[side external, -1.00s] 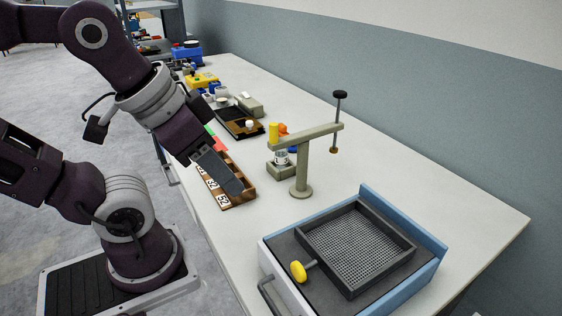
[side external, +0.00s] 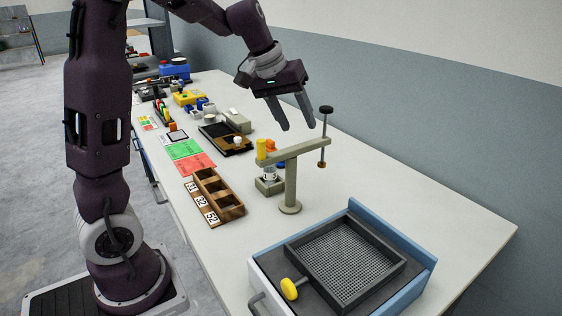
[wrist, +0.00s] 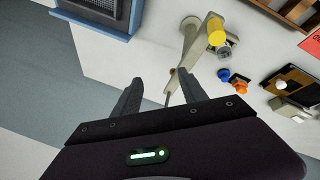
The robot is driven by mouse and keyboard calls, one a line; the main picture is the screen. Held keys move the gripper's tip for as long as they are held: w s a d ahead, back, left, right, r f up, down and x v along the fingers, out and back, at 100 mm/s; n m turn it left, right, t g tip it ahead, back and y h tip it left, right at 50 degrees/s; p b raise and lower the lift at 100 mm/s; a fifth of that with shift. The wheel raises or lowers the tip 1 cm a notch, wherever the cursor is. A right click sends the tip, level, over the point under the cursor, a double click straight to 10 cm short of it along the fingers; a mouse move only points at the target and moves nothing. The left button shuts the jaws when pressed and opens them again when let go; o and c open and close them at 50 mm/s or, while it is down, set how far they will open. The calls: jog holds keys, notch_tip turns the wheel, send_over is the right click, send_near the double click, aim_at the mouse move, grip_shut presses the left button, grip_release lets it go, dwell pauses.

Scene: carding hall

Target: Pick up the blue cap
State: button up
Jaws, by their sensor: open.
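The blue cap (wrist: 224,74) lies on the table in the wrist view, between a grey-topped jar and an orange piece. In the side view only a small part of the blue cap (side external: 281,164) shows behind the beige stand (side external: 291,185). My gripper (side external: 298,127) is open and empty, fingers pointing down, above the table behind the stand's arm. In the wrist view my gripper (wrist: 159,77) has its fingers apart, with the cap up and to the right of them. The gripper is apart from the cap.
The stand's arm carries a yellow cylinder (side external: 262,149) and a rod with a black knob (side external: 326,109) close to my fingers. An orange piece (side external: 270,146) is near the cap. A wooden box (side external: 232,213) and a mesh tray (side external: 396,272) stand nearer. The table's right side is clear.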

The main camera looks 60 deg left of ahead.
jog(key=w+a+f+y, duration=0.1)
jog(key=w+a+f, duration=0.3)
jog(key=a+f, duration=0.4)
jog(key=w+a+f+n+g+y, duration=0.1)
jog(key=w+a+f, duration=0.3)
jog(key=a+f, duration=0.4)
jog(key=w+a+f+n+y, duration=0.1)
jog(key=w+a+f, duration=0.3)
jog(key=a+f, duration=0.4)
jog(key=shift+w+a+f+g+y, duration=0.15)
jog(key=shift+w+a+g+y, duration=0.15)
jog(key=shift+a+g+y, duration=0.15)
grip_shut()
